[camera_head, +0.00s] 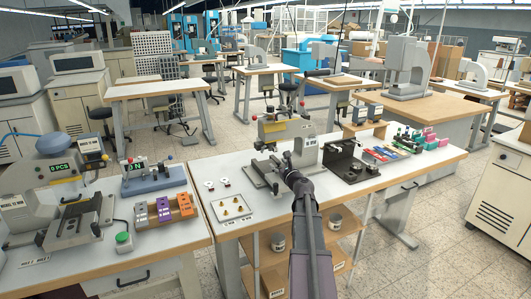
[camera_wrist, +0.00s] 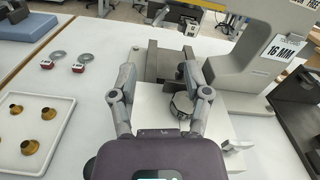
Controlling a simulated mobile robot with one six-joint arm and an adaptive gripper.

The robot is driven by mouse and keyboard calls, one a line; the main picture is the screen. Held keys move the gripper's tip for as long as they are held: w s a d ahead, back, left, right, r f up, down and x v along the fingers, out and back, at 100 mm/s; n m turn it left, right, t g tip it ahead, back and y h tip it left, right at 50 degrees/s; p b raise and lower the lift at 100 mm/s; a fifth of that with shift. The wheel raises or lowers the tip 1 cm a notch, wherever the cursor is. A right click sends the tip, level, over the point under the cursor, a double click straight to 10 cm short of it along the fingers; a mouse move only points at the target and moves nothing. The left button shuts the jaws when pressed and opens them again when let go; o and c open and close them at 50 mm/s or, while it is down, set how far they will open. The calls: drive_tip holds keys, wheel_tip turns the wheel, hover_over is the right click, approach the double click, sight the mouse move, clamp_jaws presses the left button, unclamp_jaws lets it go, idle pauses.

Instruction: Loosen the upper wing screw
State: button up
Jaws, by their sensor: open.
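The stamping press (camera_head: 308,151) stands on the middle table, a grey machine with a label-bearing head. Its grey body and "16 MM" label show at the right of the wrist view (camera_wrist: 240,72). My gripper (camera_wrist: 157,75) is open and empty, its two fingers apart above the press's base. A dark round part with a light rim (camera_wrist: 181,104) shows beside the right finger; I cannot tell whether it is a screw. I cannot clearly make out the upper wing screw in either view. My arm hides part of the press front in the head view.
A white tray (camera_head: 219,213) with brass pieces lies left of the press, with two small red-marked washers (camera_head: 210,186) behind it. A black fixture (camera_head: 345,163) and coloured items stand to the right. Another machine (camera_head: 75,210) occupies the left table.

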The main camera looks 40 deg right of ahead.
sight(263, 149)
idle(0.5)
drive_tip(key=x, duration=1.3)
drive_tip(key=shift+w, duration=0.3)
